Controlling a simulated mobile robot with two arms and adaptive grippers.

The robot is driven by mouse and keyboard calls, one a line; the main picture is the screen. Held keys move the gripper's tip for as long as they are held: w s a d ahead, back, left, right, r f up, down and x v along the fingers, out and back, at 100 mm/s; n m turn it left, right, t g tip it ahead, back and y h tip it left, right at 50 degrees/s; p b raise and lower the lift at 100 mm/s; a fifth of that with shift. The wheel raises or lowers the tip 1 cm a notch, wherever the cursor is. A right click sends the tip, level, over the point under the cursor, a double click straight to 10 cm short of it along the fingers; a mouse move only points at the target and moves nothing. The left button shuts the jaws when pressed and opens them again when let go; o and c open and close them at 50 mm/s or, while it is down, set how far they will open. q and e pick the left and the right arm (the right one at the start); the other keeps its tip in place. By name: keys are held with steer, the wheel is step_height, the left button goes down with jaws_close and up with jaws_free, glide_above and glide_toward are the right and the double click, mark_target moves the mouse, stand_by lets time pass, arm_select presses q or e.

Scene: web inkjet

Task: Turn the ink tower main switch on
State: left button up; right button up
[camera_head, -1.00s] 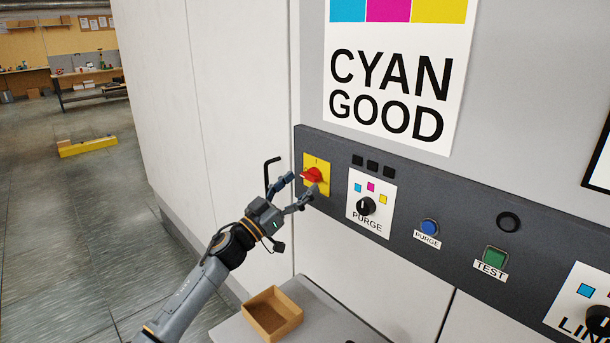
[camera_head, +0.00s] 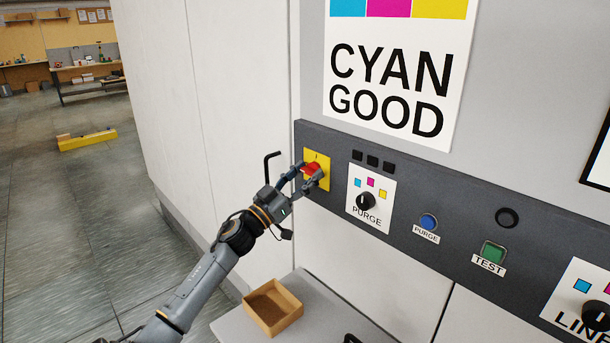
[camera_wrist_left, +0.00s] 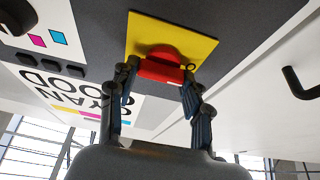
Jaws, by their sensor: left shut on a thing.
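The main switch is a red rotary handle (camera_head: 311,168) on a yellow plate (camera_head: 323,182) at the left end of the dark control panel. My left gripper (camera_head: 309,178) is at the switch, with its fingers on the two sides of the red handle. In the left wrist view the fingers (camera_wrist_left: 160,80) close on the red handle (camera_wrist_left: 162,70), in front of the yellow plate (camera_wrist_left: 195,45). The fingers partly hide the handle in the head view. My right gripper is not in view.
Right of the switch on the panel (camera_head: 400,205) are a black purge knob (camera_head: 366,201), a blue purge button (camera_head: 428,221) and a green test button (camera_head: 493,252). A black hooked handle (camera_head: 268,165) is left of the switch. An open cardboard box (camera_head: 272,308) stands on a grey surface below.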

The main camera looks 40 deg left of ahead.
arm_select(q)
steer(key=shift+m, duration=0.3)
steer(key=m+h, duration=0.1)
steer(key=m, duration=0.1)
steer(key=m+g+h+b, duration=0.1)
steer(key=m+h, duration=0.1)
steer(key=m, duration=0.1)
steer(key=shift+a, duration=0.1)
steer(key=m+h, duration=0.1)
steer(key=m, duration=0.2)
steer(key=m+g+h+b, duration=0.1)
steer(key=m, duration=0.2)
steer(key=shift+g, duration=0.3)
steer(key=m+g, duration=0.1)
steer(key=m, duration=0.2)
steer(key=m+g+h+b, duration=0.1)
steer(key=m, duration=0.2)
steer(key=shift+m+h, duration=0.3)
steer(key=shift+m, duration=0.1)
steer(key=shift+m+g+b, duration=0.4)
steer(key=shift+m+g, duration=0.6)
steer(key=shift+m, duration=1)
steer(key=o, duration=1.2)
steer(key=shift+c, duration=0.2)
